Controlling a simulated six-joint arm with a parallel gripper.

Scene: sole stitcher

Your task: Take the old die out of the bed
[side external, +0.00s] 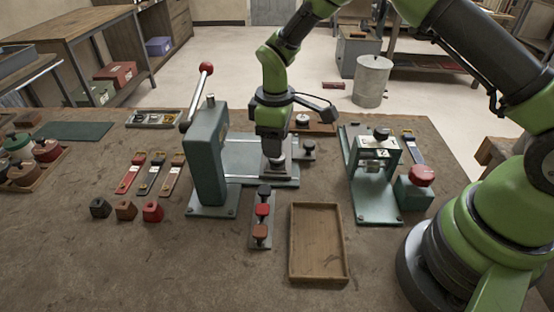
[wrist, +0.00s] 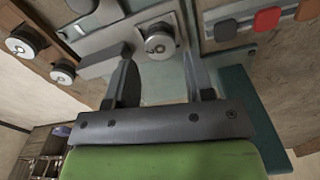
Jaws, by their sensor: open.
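The old die (wrist: 160,44) shows in the wrist view as a round silver knob with a dark mark on top, set in the grey bed (side external: 235,155) of the lever press. My gripper (wrist: 158,58) is open, with one finger on either side of the knob in the picture. I cannot tell whether the fingers touch it. In the side view my gripper (side external: 276,146) points down over the right part of the bed. The die (side external: 277,163) is partly hidden under it there.
The green press column with its red-knobbed lever (side external: 206,68) stands left of my gripper. A rack of coloured knobs (side external: 259,238) and an empty wooden tray (side external: 318,279) lie in front. A second small press (side external: 375,210) stands right. A wooden board with silver knobs (side external: 318,129) is behind.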

